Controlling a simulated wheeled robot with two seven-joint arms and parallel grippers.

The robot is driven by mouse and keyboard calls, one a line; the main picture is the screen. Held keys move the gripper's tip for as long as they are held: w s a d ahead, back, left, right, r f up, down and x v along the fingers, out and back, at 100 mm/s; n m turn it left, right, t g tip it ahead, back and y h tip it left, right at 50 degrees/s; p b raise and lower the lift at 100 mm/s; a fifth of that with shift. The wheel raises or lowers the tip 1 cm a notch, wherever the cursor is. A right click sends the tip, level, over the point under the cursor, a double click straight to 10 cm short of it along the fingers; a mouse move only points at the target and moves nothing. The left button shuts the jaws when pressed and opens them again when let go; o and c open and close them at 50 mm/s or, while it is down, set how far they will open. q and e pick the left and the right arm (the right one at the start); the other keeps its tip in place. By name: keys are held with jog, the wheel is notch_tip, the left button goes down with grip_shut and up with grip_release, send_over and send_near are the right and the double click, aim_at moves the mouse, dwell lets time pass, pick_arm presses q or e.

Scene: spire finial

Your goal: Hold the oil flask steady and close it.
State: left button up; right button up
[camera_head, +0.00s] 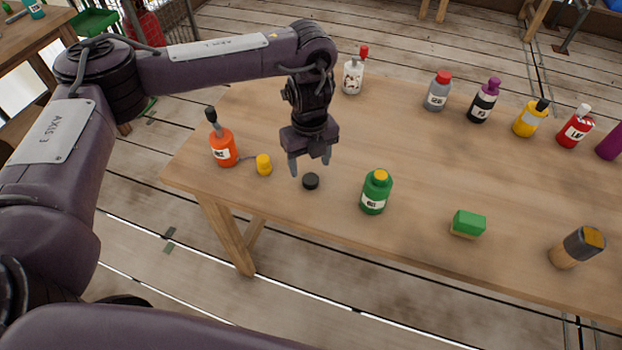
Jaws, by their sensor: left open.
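A green flask (376,193) with a white label stands upright near the front edge of the table; its label is too small to read surely. Its top is yellow, and I cannot tell whether that is a cap or the bare neck. A small black cap (311,181) lies on the table to the left of the flask. My left gripper (310,163) is open and empty, pointing down just above the black cap, with its fingers apart. It does not touch the flask. My right gripper is not in view.
An orange bottle (223,148) with a black nozzle and a yellow cap-like piece (264,165) stand at the left. A green-and-tan block (467,224) and a dark-and-tan cylinder (577,247) are at the right. Several bottles line the far side. The wooden table's (420,150) middle is clear.

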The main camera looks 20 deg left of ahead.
aim_at(311, 178)
pick_arm(q)
jog(key=shift+s+r, duration=0.1)
jog(key=shift+r, duration=0.05)
notch_tip(311, 178, down, 5)
jog(key=shift+d+f, duration=0.15)
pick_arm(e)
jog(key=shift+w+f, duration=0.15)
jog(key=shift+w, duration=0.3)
pick_arm(q)
jog(key=c, duration=1)
jog(key=shift+c, duration=0.2)
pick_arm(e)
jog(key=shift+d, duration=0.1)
pick_arm(q)
notch_tip(311, 178, up, 20)
jog(key=p, duration=0.2)
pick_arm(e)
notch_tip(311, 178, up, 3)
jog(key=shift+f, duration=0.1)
